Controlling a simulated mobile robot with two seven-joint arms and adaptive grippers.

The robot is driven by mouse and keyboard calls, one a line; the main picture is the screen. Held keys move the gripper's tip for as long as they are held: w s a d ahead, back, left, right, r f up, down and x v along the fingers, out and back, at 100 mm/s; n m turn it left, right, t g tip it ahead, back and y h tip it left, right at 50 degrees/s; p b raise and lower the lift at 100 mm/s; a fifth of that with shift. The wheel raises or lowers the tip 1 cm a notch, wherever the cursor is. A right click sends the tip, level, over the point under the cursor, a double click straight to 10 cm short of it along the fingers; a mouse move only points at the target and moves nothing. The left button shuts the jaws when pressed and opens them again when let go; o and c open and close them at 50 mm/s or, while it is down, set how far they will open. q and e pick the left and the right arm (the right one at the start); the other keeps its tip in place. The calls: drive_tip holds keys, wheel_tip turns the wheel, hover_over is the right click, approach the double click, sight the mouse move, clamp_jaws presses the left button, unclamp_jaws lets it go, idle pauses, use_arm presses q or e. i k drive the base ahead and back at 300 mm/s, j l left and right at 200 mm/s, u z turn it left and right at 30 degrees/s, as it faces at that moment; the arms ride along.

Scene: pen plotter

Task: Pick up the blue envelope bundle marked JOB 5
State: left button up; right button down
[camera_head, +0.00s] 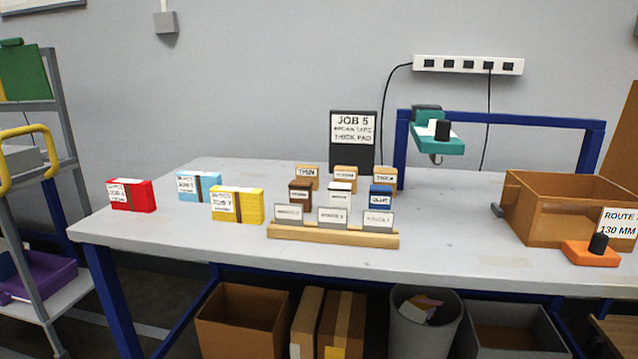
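A light blue envelope bundle (198,187) with a brown band lies on the left part of the table. Its white label is too small to read surely; it may say JOB 5. A red bundle (131,196) lies to its left and nearer. A yellow bundle (237,205) with a brown band and a label that seems to read JOB 7 lies to its right and nearer, close to its lower right corner in the picture. A black board (353,141) at the table's back reads JOB 5 and THICK PAD. Neither of my grippers is in view.
A wooden rack (333,236) with cards and small blocks stands mid-table. A teal device (437,142) hangs from a blue frame. A brown open box (566,212) and an orange block (591,252) are at right. A shelf cart (58,130) stands left. The table's left front is clear.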

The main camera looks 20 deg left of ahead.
sight(193, 186)
drive_tip(key=j+z, duration=0.15)
drive_tip(key=z, duration=0.25)
drive_tip(key=j+z, duration=0.15)
drive_tip(key=z, duration=0.25)
drive_tip(key=j+z, duration=0.3)
drive_tip(key=j, duration=0.25)
drive_tip(key=k+j+z, duration=0.1)
drive_tip(key=j+z, duration=0.15)
drive_tip(key=j, duration=0.65)
drive_tip(key=k+j+z, duration=0.15)
drive_tip(key=j, duration=0.25)
drive_tip(key=k+j, duration=0.1)
drive_tip(key=j, duration=0.25)
